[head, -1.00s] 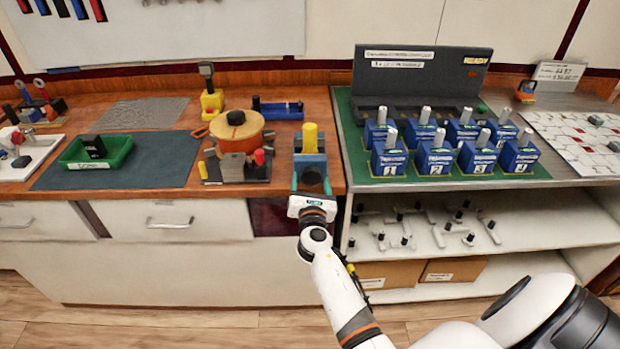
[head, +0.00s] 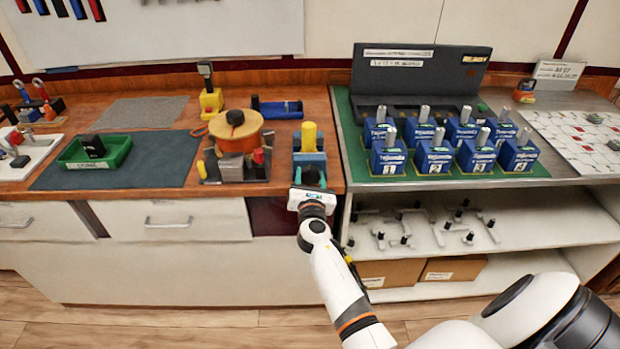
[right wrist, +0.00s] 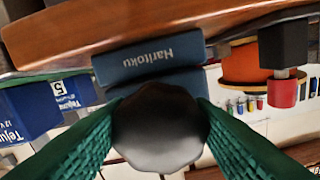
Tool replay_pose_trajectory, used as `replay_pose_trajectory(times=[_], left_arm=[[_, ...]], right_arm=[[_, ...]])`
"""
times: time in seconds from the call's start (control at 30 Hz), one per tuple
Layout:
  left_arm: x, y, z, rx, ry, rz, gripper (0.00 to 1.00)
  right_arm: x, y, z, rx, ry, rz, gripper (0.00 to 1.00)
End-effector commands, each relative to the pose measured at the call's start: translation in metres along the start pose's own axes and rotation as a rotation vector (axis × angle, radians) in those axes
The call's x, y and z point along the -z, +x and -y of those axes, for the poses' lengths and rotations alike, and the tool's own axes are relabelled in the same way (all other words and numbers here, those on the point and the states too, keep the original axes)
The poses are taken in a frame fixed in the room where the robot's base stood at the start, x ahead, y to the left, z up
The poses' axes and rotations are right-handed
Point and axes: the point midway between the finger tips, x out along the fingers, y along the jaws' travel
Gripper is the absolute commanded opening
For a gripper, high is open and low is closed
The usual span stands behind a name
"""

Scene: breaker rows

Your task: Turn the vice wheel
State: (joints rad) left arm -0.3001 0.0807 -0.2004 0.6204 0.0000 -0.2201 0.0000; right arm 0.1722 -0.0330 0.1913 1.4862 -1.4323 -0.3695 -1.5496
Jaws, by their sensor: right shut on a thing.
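The vice (head: 309,158) is blue and stands at the front edge of the wooden bench, with a yellow cylinder (head: 309,136) upright in its jaws. In the right wrist view its blue body (right wrist: 150,60) carries lettering. The dark round vice wheel (right wrist: 160,128) faces that camera and covers part of the vice. My right gripper (head: 310,186) is at the front of the vice. Its green textured fingers lie on either side of the wheel and are shut on it. The wheel is mostly hidden by the gripper in the head view. My left gripper is not in view.
Left of the vice is an orange spool on a fixture (head: 237,132). A green tray (head: 122,152) lies on a dark mat (head: 60,178). Right are several blue breakers (head: 389,158) on a green mat. Loose levers lie on the shelf (head: 520,235) below.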

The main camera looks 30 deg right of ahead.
Motion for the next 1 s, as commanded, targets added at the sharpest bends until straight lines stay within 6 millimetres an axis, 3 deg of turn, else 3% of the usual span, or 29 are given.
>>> replay_pose_trajectory(times=[0.37, 1.0], left_arm=[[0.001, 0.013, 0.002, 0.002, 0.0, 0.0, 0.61], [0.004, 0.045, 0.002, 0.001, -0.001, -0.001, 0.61]], right_arm=[[-0.003, 0.0, 0.0, -0.001, 0.204, 0.0, 0.25], [-0.002, 0.0, 0.002, -0.001, 0.81, 0.0, 0.25]])
